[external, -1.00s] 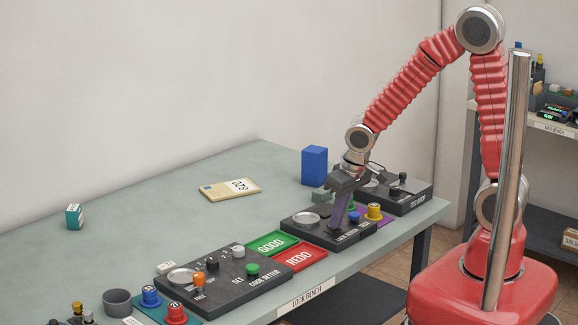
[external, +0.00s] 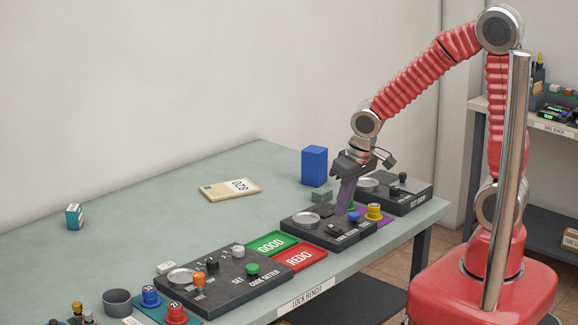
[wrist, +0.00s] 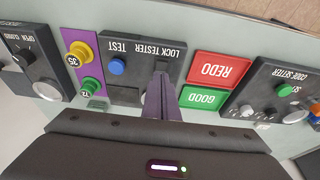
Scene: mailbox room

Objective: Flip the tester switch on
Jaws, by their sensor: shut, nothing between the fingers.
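The lock tester (external: 300,228) is a dark box on the bench, with a blue button (external: 354,216) under the word TEST. It also shows in the wrist view (wrist: 140,80), with the blue button (wrist: 116,66) left of my fingers. My gripper (external: 342,210) points down over the tester, its purple fingers together and empty. In the wrist view the fingertips (wrist: 160,78) are over the tester's right part, beside a small dark part that may be the switch. The fingers partly hide it, so its position and any contact are unclear.
Green GOOD (wrist: 204,97) and red REDO (wrist: 219,67) pads lie beside the tester, then the code setter (external: 235,285). On the other side are yellow and green knobs on a purple plate (wrist: 85,42) and another dark box (external: 418,194). A blue block (external: 314,166) stands behind.

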